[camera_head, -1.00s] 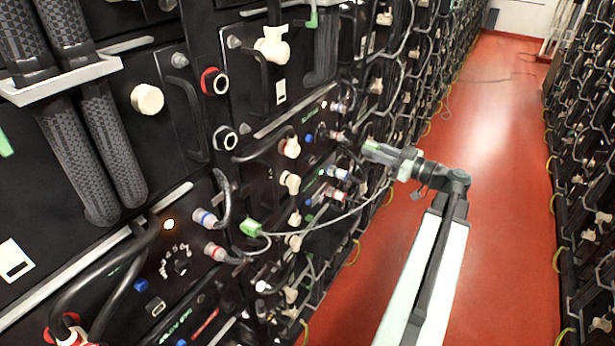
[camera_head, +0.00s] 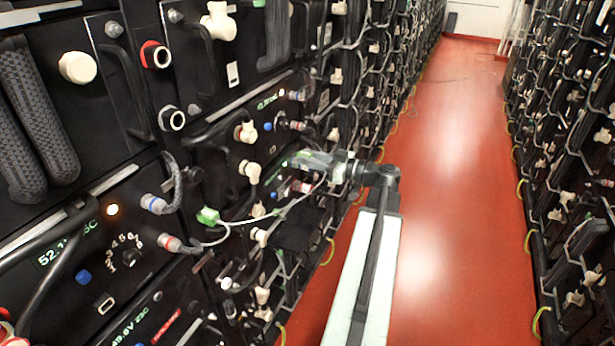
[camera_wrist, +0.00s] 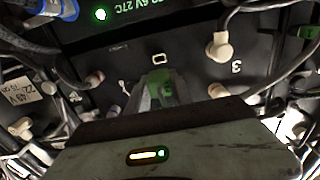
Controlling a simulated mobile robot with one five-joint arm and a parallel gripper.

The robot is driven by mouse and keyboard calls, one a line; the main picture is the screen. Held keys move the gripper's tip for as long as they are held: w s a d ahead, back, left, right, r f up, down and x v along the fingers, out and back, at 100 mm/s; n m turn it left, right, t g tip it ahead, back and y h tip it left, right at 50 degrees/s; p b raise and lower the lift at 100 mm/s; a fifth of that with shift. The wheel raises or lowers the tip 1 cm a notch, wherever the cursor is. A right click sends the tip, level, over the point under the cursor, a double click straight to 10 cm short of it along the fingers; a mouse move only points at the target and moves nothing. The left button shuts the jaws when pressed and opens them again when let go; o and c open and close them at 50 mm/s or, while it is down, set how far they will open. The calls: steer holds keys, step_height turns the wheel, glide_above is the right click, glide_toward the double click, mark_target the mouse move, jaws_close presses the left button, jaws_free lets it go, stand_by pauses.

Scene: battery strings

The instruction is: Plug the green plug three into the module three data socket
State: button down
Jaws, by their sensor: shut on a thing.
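My gripper (camera_wrist: 160,105) is shut on a green plug (camera_wrist: 163,84), seen in the wrist view. The plug points at the black module front, just below a small white-outlined data socket (camera_wrist: 159,59). A dark gap seems to lie between plug and socket; contact cannot be told. The figure 3 (camera_wrist: 236,67) shows upside down to the right of the socket. In the head view my gripper (camera_head: 308,161) is close to the rack face, and the held plug is hard to make out there.
A cream elbow connector (camera_wrist: 220,48) stands right of the socket, with cables around it. In the head view another green connector (camera_head: 208,215) with a white cable sits lower left of my gripper. The red aisle floor (camera_head: 450,200) is clear on the right.

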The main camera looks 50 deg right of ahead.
steer(key=shift+f+p, duration=0.3)
steer(key=x, duration=0.6)
stand_by(0.4)
steer(key=shift+x, duration=1.55)
stand_by(0.8)
steer(key=c, duration=1.1)
jaws_free()
steer(key=shift+o, duration=0.2)
